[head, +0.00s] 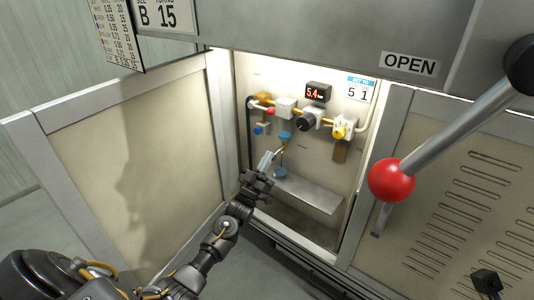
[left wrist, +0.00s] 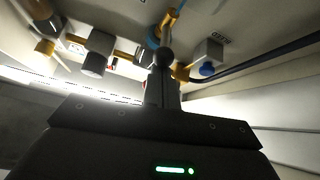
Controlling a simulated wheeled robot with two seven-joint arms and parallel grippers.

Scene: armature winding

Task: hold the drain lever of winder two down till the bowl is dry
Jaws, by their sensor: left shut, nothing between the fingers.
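My left gripper (head: 269,158) reaches into the open, lit cabinet and is shut, with nothing seen between its fingers. Its tips are close to a small blue-topped fitting (head: 285,137) with a brass part below it. In the left wrist view the shut fingers (left wrist: 164,62) point up at blue and brass parts; I cannot tell whether they touch. I cannot make out which part is the drain lever, and the gripper may hide it. An amber bowl (head: 340,152) hangs under the yellow knob; its water level is not readable. A dark shape (head: 487,281) at lower right may be my right gripper.
The cabinet door (head: 130,175) stands open at left. A digital readout (head: 317,91) shows 5.4. A metal shelf (head: 308,193) lies below the fittings. A large lever with a red ball (head: 391,180) juts out at right. An OPEN sign (head: 410,64) is above.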

